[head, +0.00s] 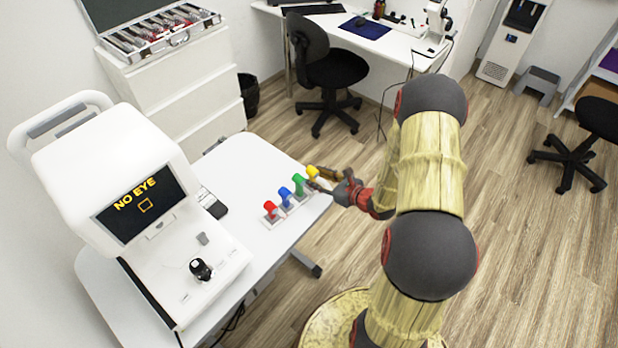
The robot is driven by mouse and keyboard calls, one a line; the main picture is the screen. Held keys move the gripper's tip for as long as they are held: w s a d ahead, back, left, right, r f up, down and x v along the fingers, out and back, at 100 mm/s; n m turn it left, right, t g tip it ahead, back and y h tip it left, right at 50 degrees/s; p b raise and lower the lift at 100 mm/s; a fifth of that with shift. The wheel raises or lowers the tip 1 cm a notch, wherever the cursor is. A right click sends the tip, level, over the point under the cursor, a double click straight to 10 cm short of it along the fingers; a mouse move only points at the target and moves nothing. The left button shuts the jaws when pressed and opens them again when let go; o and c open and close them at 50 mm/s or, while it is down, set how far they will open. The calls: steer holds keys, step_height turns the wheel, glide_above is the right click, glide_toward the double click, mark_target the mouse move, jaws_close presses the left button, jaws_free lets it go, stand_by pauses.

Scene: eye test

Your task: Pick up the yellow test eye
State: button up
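The yellow test eye (312,171) stands at the right end of a row of test eyes on the white table (248,166), close to its right edge. Green (299,186), blue (285,196) and red (270,209) test eyes stand to its left in the same row. My gripper (318,180) reaches in from the right, with its fingers right beside or around the yellow eye. I cannot tell whether the fingers touch it. The fingers are small here and partly overlap the eyes, so their opening is unclear.
An eye-test machine (140,200) with a screen reading "NO EYE" fills the table's left part. A small dark device (211,203) lies beside it. A black office chair (325,70) stands behind. The floor right of the table is free around my arm.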

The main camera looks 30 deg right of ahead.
steer(key=x, duration=0.2)
steer(key=b+x, duration=0.1)
steer(key=x, duration=0.1)
steer(key=b+x, duration=0.1)
steer(key=x, duration=0.1)
steer(key=shift+w+a, duration=0.2)
steer(key=shift+a, duration=0.25)
steer(key=shift+c, duration=0.8)
steer(key=c, duration=0.7)
jaws_close()
